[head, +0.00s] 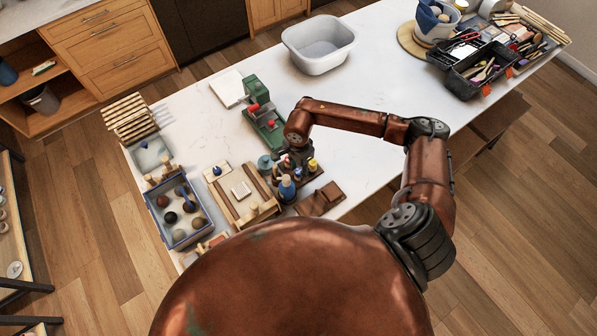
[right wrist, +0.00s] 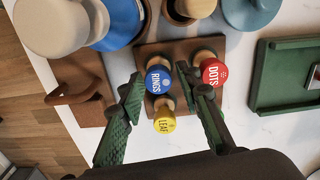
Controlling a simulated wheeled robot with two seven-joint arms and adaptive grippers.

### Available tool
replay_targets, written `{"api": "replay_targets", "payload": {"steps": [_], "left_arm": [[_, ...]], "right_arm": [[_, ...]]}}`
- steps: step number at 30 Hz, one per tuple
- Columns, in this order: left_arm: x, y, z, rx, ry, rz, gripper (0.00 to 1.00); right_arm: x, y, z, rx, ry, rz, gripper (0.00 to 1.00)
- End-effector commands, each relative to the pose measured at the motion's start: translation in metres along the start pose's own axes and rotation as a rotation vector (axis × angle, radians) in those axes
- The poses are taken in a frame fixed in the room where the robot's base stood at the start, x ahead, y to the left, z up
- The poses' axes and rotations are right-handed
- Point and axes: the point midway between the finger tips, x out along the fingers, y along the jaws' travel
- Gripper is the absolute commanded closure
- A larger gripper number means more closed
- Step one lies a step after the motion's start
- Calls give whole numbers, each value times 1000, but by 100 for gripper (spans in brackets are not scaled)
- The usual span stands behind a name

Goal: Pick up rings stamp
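The rings stamp (right wrist: 159,80) has a blue round cap lettered RINGS and stands in a brown wooden holder (right wrist: 184,52) in the right wrist view. The red dots stamp (right wrist: 214,73) is to its right and the yellow leaf stamp (right wrist: 165,121) just below it. My right gripper (right wrist: 162,76) is open, its green-black fingers on either side of the rings cap. The right finger lies between the rings and dots caps. I cannot tell whether either finger touches a stamp. In the head view my right gripper (head: 294,158) is over the stamps, which it partly hides. My left gripper is not in view.
A blue bottle (head: 287,188) and other pots crowd close to the holder. A green press (head: 263,112) stands behind. A wooden board (head: 236,207) and a blue-grey crate of balls (head: 180,243) are to the left.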

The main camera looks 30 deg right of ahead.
Motion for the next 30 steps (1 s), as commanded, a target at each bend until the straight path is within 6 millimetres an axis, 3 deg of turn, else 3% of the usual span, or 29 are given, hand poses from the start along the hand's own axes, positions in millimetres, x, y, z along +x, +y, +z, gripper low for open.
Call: {"api": "replay_targets", "payload": {"steps": [6, 13, 26, 30], "left_arm": [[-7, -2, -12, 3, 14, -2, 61], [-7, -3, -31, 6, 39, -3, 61], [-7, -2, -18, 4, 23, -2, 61], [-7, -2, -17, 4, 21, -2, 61]], "right_arm": [[20, 1, -1, 3, 0, 0, 69], [22, 2, -2, 5, 1, -1, 69], [21, 2, -2, 5, 0, 0, 99], [21, 2, -2, 5, 0, -1, 99]]}}
